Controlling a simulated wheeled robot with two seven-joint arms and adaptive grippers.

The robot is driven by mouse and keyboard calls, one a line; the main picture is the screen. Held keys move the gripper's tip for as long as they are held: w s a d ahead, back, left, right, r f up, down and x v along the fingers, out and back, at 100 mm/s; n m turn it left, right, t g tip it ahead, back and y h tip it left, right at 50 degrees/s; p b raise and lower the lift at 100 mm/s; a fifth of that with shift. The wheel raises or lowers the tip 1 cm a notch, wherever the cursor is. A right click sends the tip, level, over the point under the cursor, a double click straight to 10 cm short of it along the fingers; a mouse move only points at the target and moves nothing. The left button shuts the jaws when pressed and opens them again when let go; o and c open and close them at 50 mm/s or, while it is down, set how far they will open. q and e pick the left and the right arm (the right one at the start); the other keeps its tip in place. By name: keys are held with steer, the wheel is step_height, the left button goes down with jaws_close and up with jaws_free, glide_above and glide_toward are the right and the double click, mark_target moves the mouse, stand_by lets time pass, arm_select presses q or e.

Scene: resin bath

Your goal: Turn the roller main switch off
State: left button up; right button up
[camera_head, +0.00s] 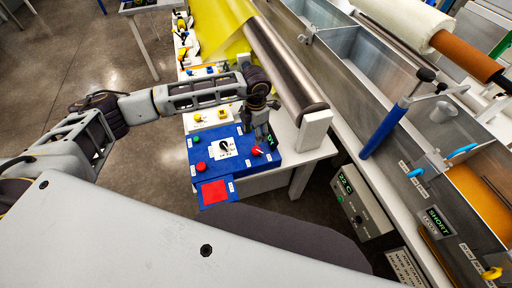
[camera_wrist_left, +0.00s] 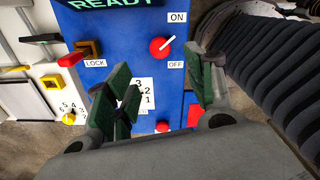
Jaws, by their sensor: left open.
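The blue control panel (camera_head: 234,170) lies on the white bench in the head view. A red rotary switch (camera_wrist_left: 160,47) with a white pointer sits between ON and OFF labels on it. The pointer slants up and right, toward the ON label. The switch also shows in the head view (camera_head: 257,150). My left gripper (camera_wrist_left: 165,88) is open, with dark green finger pads. In the wrist view its fingertips are below the switch, one to each side; they look apart from it. In the head view the gripper (camera_head: 262,136) hangs over the panel's right part. My right gripper is not in view.
A black dial (camera_head: 224,147), a green button (camera_head: 196,139) and a red button (camera_head: 199,166) share the panel. A red-handled LOCK part (camera_wrist_left: 72,58) is left of the switch. A metal roller (camera_head: 285,70) and its white support (camera_head: 314,128) stand close behind the gripper.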

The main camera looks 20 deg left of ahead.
mark_target(256, 150)
arm_select(q)
step_height(256, 150, down, 11)
steer(key=shift+r+p, duration=0.15)
steer(key=shift+p, duration=0.65)
steer(key=shift+c, duration=1)
steer(key=c, duration=0.8)
